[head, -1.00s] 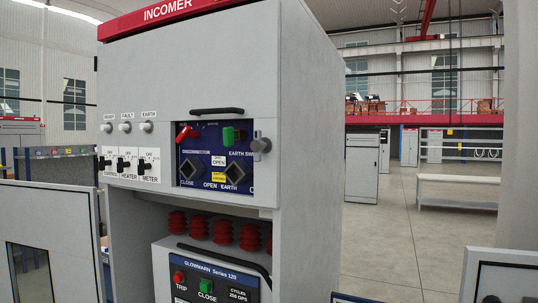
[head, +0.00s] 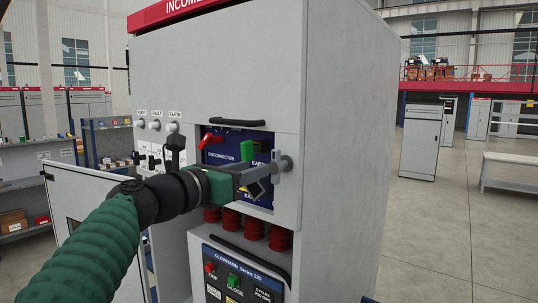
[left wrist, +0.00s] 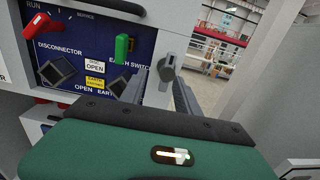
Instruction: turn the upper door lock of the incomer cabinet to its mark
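The upper door lock (head: 286,163) is a grey handle on the right edge of the incomer cabinet's (head: 225,75) upper door. My right gripper is not in view.
Left of the lock is a blue panel (left wrist: 85,55) with a red handle (left wrist: 43,25), a green handle (left wrist: 123,48) and dark square sockets. A black bar handle (head: 238,122) sits above it. An open lower door (head: 85,195) stands at left.

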